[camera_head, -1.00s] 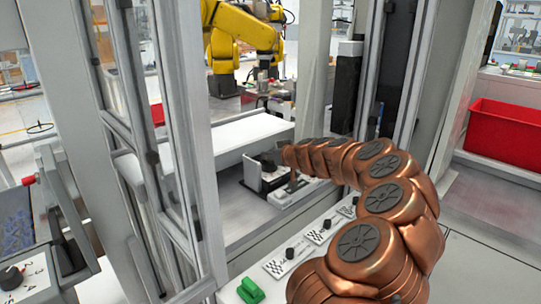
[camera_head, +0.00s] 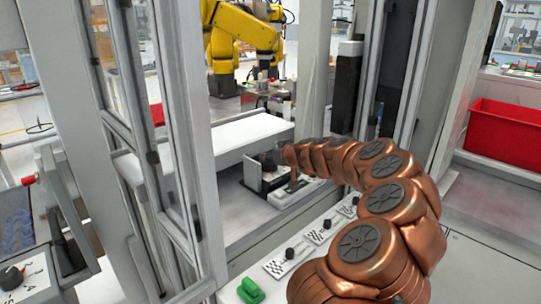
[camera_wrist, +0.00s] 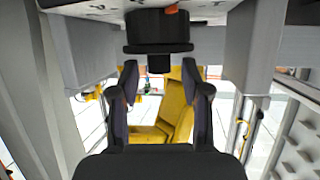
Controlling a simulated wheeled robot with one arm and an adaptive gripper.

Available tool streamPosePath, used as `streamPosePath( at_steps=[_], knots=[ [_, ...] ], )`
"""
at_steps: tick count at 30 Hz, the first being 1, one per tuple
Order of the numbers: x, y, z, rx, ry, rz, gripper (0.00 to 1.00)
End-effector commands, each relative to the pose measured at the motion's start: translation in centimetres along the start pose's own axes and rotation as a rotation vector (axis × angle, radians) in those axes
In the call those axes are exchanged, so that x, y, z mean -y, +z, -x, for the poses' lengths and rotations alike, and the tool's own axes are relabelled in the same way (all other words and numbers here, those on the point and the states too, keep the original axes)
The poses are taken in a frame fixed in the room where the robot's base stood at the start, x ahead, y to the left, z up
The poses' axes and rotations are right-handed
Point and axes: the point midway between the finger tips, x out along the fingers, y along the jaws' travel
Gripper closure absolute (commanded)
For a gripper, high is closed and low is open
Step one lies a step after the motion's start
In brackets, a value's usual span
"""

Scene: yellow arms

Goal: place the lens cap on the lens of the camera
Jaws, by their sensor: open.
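In the wrist view, my gripper (camera_wrist: 160,80) has its two dark fingers apart. A black stepped cylinder (camera_wrist: 158,28) with a narrower stub below it shows at the top centre, just beyond the fingertips. The stub appears between or just past the tips; I cannot tell if they touch it. I cannot tell for sure whether this is the camera lens, the cap or both. In the head view, my gripper (camera_head: 270,159) is small and dark beside a small white-and-black block (camera_head: 253,173). No separate lens cap can be made out.
A white shelf (camera_head: 225,138) lies left of my gripper, close to it. A framed glass door (camera_head: 160,130) stands at the left. Panels with knobs (camera_head: 290,253) and a green handle (camera_head: 250,290) are in front. A yellow robot arm (camera_head: 240,30) stands behind; a red bin (camera_head: 508,133) is at right.

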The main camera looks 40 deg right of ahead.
Motion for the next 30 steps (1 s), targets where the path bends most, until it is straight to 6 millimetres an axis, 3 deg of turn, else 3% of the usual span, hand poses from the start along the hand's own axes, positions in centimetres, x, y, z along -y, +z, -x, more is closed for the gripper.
streamPosePath(
  at_steps=[18, 24, 30],
  knots=[
    [-0.1, 0.1, 9.0, -0.003, 0.002, 0.002, 0.53],
    [-0.1, 0.1, 11.0, -0.001, 0.002, 0.001, 0.53],
    [-0.1, 0.1, 11.7, 0.000, 0.002, 0.000, 0.53]
  ],
)
